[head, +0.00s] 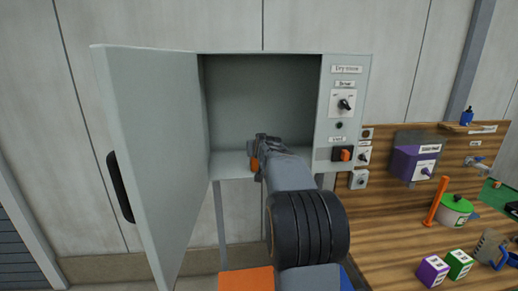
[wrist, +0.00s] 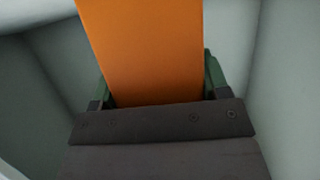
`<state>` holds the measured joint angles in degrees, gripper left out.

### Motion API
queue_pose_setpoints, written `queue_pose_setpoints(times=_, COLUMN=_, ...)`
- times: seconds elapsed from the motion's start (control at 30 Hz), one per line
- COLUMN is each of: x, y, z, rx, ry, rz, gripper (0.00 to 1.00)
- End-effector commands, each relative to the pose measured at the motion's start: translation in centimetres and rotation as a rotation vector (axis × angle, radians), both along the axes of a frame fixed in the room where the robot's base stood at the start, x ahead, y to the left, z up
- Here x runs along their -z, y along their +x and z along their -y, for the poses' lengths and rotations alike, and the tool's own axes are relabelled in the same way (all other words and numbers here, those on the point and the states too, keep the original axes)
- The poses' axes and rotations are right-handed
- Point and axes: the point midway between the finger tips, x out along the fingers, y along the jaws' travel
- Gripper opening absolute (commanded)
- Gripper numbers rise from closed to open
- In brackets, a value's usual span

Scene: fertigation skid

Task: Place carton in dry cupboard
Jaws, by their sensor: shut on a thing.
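The dry cupboard (head: 262,100) has its door (head: 155,160) swung open to the left. Its inside looks empty apart from my arm reaching in. My gripper (head: 257,160) is at the cupboard opening, just above its floor (head: 230,166). It is shut on an orange carton, which fills the top of the wrist view (wrist: 145,50) between the two green-sided fingers (wrist: 158,95). In the head view only a small orange edge of the carton shows beside the gripper; my arm hides the rest. I cannot tell whether the carton touches the cupboard floor.
A control panel (head: 343,120) with knobs and a switch forms the cupboard's right side.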

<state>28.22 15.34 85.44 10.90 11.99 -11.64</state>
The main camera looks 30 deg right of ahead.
Motion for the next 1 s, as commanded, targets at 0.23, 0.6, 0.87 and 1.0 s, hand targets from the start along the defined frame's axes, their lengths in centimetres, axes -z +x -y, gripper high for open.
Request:
queue_pose_setpoints(times=0.23, x=0.1, y=0.0, z=0.0, rx=0.000, ry=-0.001, rz=0.003, gripper=0.34)
queue_pose_setpoints(times=0.6, x=0.2, y=0.0, z=0.0, rx=0.000, ry=0.000, rz=0.000, gripper=0.94)
queue_pose_setpoints(times=0.87, x=-0.2, y=0.0, z=0.0, rx=0.000, ry=0.001, rz=0.000, gripper=0.94)
queue_pose_setpoints(times=1.0, x=-0.6, y=-1.5, z=-0.7, rx=0.000, ry=0.000, rz=0.002, gripper=0.94)
